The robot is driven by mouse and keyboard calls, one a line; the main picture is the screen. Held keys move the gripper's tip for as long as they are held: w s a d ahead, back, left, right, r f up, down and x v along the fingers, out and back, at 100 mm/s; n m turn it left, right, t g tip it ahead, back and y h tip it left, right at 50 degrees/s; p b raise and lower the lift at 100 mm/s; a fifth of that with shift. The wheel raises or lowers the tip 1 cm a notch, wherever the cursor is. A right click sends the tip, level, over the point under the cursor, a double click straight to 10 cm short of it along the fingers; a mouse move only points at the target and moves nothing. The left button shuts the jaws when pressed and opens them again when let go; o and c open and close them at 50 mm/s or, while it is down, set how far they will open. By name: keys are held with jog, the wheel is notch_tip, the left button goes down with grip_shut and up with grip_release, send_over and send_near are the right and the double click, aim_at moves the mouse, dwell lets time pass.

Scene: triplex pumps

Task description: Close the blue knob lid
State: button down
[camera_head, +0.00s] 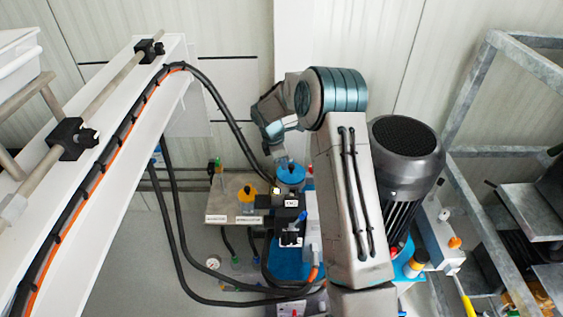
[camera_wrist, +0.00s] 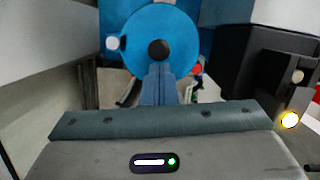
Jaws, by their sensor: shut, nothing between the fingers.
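The blue knob lid shows in the wrist view as a round blue disc (camera_wrist: 183,38) with a dark round centre and a light round piece at its left edge. In the head view it appears as a blue round top (camera_head: 291,176) beside the black block of the pump unit. My gripper (camera_wrist: 159,68) is shut and empty, its fingertips at the lower edge of the dark centre. In the head view my gripper (camera_head: 282,161) is just above the lid. I cannot tell whether the fingertips touch it. The lid's hinge or seat is hidden.
Black hoses (camera_head: 172,215) loop on the left. A large dark motor (camera_head: 405,150) stands right of my arm, near a metal frame (camera_head: 472,85). A white beam (camera_head: 110,160) crosses at left.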

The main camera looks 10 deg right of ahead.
jog(key=a+r+p, duration=0.2)
jog(key=a+r, duration=0.4)
jog(key=r, duration=0.4)
jog(key=shift+a, duration=0.15)
